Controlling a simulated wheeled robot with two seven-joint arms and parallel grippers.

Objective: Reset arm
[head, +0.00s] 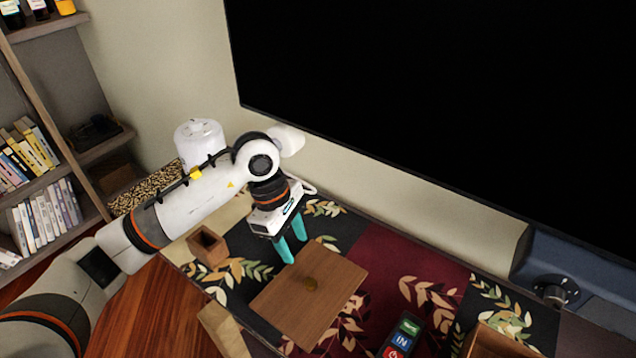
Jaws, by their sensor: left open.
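My left arm reaches in from the left in the head view. Its gripper (292,248) points down over the patterned cloth, with its two teal fingers apart and nothing seen between them. The fingertips are beside the upper left edge of a flat brown wooden board (323,294) with a small round knob on it. Whether the fingers touch the board or cloth I cannot tell. My right gripper is not in view.
A small open wooden box (208,247) stands left of the gripper. A remote-like device (402,338) and another wooden box (495,345) are at the front. A large black screen (440,100) hangs behind. A bookshelf (60,170) with several books is at left.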

